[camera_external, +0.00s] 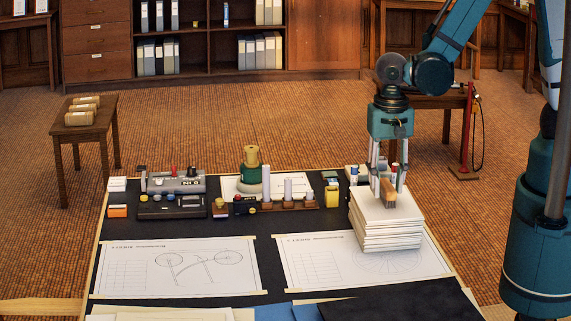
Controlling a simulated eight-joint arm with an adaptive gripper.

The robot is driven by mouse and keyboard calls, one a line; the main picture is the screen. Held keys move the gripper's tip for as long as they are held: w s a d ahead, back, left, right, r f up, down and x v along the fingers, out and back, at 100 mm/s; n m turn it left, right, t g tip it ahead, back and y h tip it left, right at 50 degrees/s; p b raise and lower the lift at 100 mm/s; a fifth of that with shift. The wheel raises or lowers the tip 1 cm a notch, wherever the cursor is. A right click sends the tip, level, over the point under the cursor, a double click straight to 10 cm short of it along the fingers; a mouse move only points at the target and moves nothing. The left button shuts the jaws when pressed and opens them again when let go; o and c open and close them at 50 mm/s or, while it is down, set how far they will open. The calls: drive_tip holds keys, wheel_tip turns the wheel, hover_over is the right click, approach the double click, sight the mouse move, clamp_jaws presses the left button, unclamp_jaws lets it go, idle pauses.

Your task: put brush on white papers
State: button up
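The white papers (385,228) form a thick stack of sheets at the right rear of the black drafting board. A small brown brush (388,193) shows over the top of the stack, with its lighter wooden part lowest in the picture. My gripper (388,187) points down above the stack, with one finger on each side of the brush. The fingers look apart, but I cannot tell whether they touch the brush. I also cannot tell whether the brush rests on the papers or hangs just above them.
Beside the stack stand a yellow-and-dark container (331,192), a wooden rack with white cylinders (288,195) and a green-and-tan object (250,170). Two drawings (130,280) lie in front. A black sheet (410,303) covers the near right. A stool with rolls (85,130) stands left.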

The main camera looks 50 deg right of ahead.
sight(387, 184)
wheel_tip(387, 184, up, 10)
drive_tip(key=p, duration=0.2)
drive_tip(key=shift+r, duration=0.25)
idle(0.3)
drive_tip(key=shift+d, duration=0.1)
idle(0.6)
drive_tip(key=d+r+n+t, duration=0.3)
drive_tip(key=d+r, duration=0.5)
drive_tip(key=d, duration=0.4)
drive_tip(key=d+r+n+t, duration=0.4)
drive_tip(key=d+r+n, duration=0.2)
drive_tip(key=d, duration=0.5)
drive_tip(key=shift+d+r, duration=0.4)
drive_tip(key=shift+r, duration=0.75)
drive_tip(key=shift+s, duration=0.1)
